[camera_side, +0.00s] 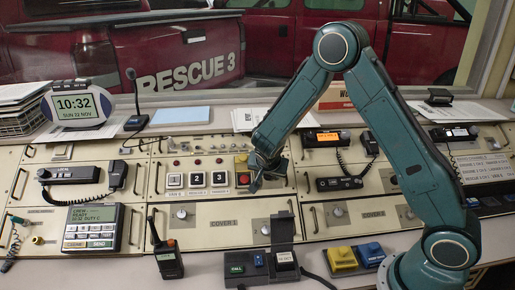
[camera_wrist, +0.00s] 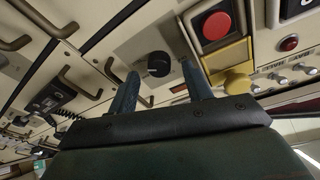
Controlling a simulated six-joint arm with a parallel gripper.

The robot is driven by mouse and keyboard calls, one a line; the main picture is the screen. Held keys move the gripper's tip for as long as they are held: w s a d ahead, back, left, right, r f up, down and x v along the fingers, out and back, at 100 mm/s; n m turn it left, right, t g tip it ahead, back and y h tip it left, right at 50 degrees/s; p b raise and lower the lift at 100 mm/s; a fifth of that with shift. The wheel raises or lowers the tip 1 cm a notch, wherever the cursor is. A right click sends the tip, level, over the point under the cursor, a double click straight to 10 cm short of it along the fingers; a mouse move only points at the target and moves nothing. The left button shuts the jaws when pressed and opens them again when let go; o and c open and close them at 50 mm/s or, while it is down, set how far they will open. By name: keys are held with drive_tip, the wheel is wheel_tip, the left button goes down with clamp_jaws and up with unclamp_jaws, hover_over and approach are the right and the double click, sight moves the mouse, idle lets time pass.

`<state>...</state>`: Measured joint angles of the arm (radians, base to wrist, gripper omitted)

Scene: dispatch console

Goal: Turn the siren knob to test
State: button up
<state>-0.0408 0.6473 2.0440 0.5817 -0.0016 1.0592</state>
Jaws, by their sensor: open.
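In the wrist view a round black knob (camera_wrist: 158,63) stands on a pale plate. I take it to be the siren knob; its label and pointer setting are not readable. My gripper (camera_wrist: 160,82) is open, with one finger on either side of the space in front of the knob. The fingertips look close to it, but I cannot tell whether they touch it. In the side view my gripper (camera_side: 268,181) hangs low over the panel just right of the red button (camera_side: 243,179). It hides the knob there.
A yellow part (camera_wrist: 238,81) and the red button lie close beside the knob. Numbered switches (camera_side: 208,180) are to the left, a handset radio (camera_side: 338,183) to the right, and panel handles (camera_wrist: 81,82) stick up nearby. Cover 1 (camera_side: 220,221) is in front.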

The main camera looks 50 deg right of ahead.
drive_tip(key=v, duration=1.2)
drive_tip(key=shift+s+a, duration=0.1)
drive_tip(key=s+a+r+n+y, duration=0.2)
drive_tip(key=s+r+n, duration=0.2)
drive_tip(key=s, duration=0.4)
drive_tip(key=s+a+r+n+y, duration=0.2)
drive_tip(key=s+r+n, duration=0.2)
drive_tip(key=s, duration=0.5)
drive_tip(key=s+a+r+n+y, duration=0.2)
drive_tip(key=s+r+n, duration=0.3)
drive_tip(key=s, duration=0.3)
drive_tip(key=shift+s+t+y, duration=0.3)
drive_tip(key=shift+t, duration=0.1)
